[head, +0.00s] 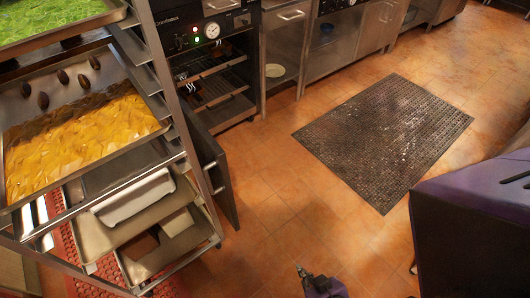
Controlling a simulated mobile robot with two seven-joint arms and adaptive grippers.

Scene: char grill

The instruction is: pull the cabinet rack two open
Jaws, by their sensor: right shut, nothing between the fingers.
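A steel oven-like cabinet (250,92) stands at the upper middle-left, with a dial and lit lamps above its open front. Inside it are an upper wire rack (208,72) and a lower rack (220,98), both within the frame; which one is rack two I cannot tell. A dark door panel (222,180) with a bar handle stands swung out, partly behind the tray trolley. My right gripper (299,268) is shut and empty at the bottom edge, over the floor and well apart from the cabinet. My left gripper is out of view.
A tall tray trolley (196,168) fills the left, holding a tray of yellow food (85,130), a tray of green food (50,20) and emptier trays below. A dark rubber mat (388,135) lies on the tiled floor. The floor before the cabinet is clear.

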